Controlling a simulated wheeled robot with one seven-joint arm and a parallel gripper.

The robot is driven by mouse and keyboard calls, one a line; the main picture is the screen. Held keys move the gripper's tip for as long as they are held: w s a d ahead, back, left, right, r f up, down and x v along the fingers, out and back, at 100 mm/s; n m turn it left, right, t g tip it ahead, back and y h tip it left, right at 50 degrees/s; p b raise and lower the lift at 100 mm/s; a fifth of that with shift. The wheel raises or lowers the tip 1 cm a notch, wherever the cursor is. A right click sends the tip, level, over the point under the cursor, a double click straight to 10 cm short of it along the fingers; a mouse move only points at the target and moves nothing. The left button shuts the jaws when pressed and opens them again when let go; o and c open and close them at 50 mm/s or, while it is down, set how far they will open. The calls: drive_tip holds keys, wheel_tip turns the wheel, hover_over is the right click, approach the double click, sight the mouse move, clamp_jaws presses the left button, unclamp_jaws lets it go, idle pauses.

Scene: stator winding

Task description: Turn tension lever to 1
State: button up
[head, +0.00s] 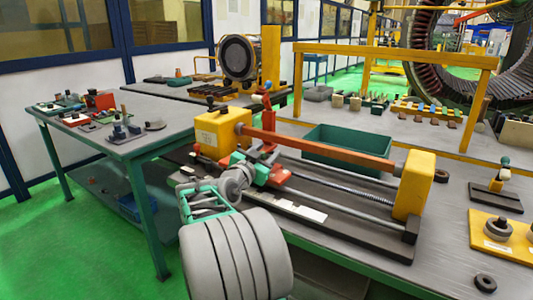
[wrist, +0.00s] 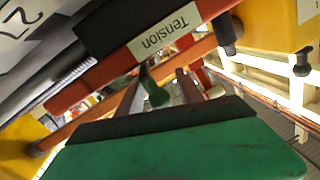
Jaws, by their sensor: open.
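A white label reading "Tension" (wrist: 163,31) is on a red-orange part close ahead in the wrist view. A dark green handle-like piece (wrist: 156,93) shows just below it, between the fingers of my gripper (wrist: 161,76). I cannot tell whether it is the tension lever's handle, or whether the fingers touch it. My gripper is open. In the head view my gripper (head: 268,157) is at the red carriage (head: 277,178) of the winding machine, below an upright red lever (head: 266,117). My arm and the carriage partly hide the fingertips there.
The machine's yellow end blocks (head: 222,131) (head: 413,186) are joined by an orange bar (head: 320,148), with rods below. A green bin (head: 345,140) stands behind. A yellow plate (head: 505,240) with grey round parts lies at right. A side table (head: 150,105) at left holds small parts.

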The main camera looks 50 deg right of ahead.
drive_tip(key=v, duration=0.8)
drive_tip(key=shift+d, duration=0.1)
drive_tip(key=w+a+n+t+y+p, duration=0.35)
drive_tip(key=a+n+y+p, duration=0.6)
drive_tip(key=a, duration=0.85)
drive_tip(key=s+a+f+n+g+y+p, duration=0.1)
drive_tip(key=s+a+n+y+p, duration=0.3)
drive_tip(key=a, duration=0.7)
drive_tip(key=s+a+f+n+g+y+p, duration=0.1)
drive_tip(key=s+a+n+g+y+p, duration=0.2)
drive_tip(key=s+a, duration=0.5)
drive_tip(key=a+n+y+p, duration=0.1)
drive_tip(key=a+n+p, duration=0.1)
drive_tip(key=a, duration=0.2)
drive_tip(key=shift+s+p, duration=0.15)
drive_tip(key=shift+p, duration=0.15)
drive_tip(key=shift+n, duration=0.25)
drive_tip(key=shift+c, duration=0.2)
